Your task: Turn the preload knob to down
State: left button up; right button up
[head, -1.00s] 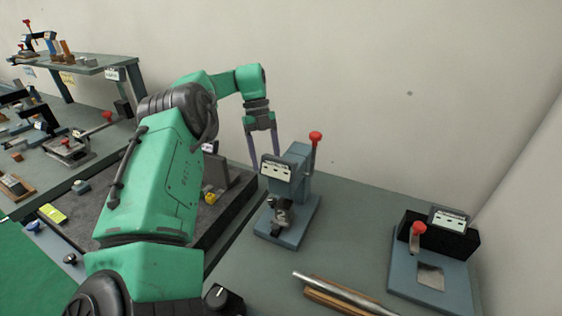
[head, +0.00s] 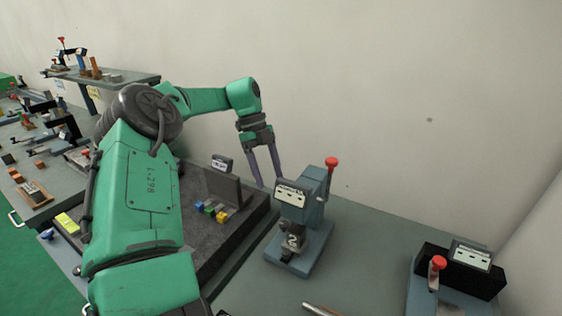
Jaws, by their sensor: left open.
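I cannot make out a knob marked as the preload knob. A blue-grey bench device (head: 302,222) with a small labelled display, a red-tipped lever (head: 332,163) and a part bearing a "2" (head: 293,241) stands right of centre. My left gripper (head: 268,183) is open and empty, fingers pointing down. Its fingertips are close to the device's upper left side in the picture; whether they touch it I cannot tell. My left arm crosses the left middle and hides part of the bench. My right gripper is not in view.
A dark tray (head: 252,215) with several coloured blocks (head: 210,208) lies left of the device. A second red-knobbed fixture (head: 425,295) stands at the lower right. A rod end (head: 318,308) shows at the bottom edge.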

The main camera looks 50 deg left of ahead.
aim_at(284, 223)
pick_arm(q)
jog(key=p+x, duration=0.2)
jog(key=x, duration=1.1)
jog(key=shift+w+d+f, duration=0.1)
jog(key=shift+w+f, duration=0.05)
jog(key=shift+f, duration=0.1)
grip_shut()
